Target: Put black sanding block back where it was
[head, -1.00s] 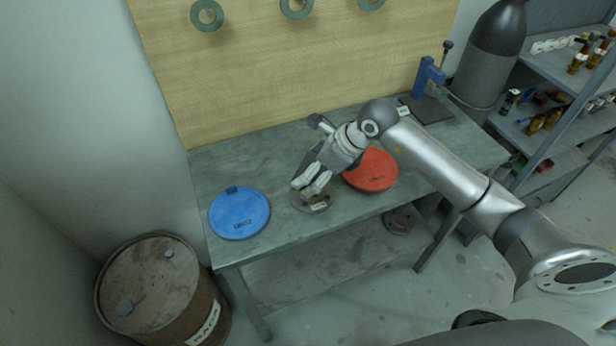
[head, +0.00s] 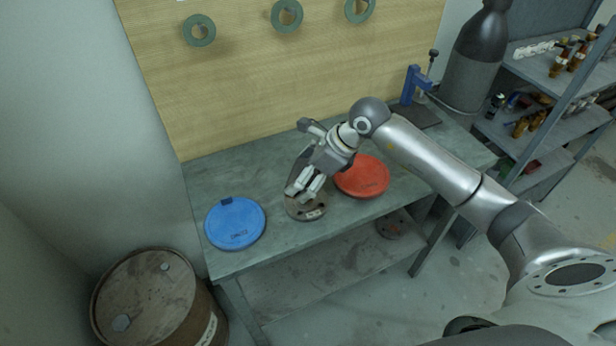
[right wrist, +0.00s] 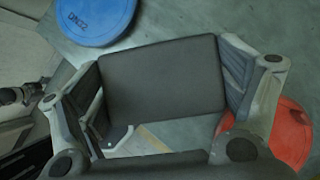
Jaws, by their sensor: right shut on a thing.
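The black sanding block (right wrist: 162,78) fills the middle of the right wrist view as a flat dark rectangle between the two fingers. My right gripper (head: 306,188) is shut on it; the fingers also show on both sides of the block in the right wrist view (right wrist: 165,85). In the head view the gripper is over a grey metal flange (head: 312,212) on the bench, between the blue disc and the red disc. The block is mostly hidden there by the hand, and I cannot tell whether it touches the flange. My left gripper is not in view.
The workbench (head: 275,245) carries a blue disc (head: 235,224) and a red disc (head: 365,178). A blue vise (head: 412,85) stands at the far right. Green rings (head: 287,16) hang on the board behind. A rusty drum (head: 145,295) is at lower left. Shelves stand right.

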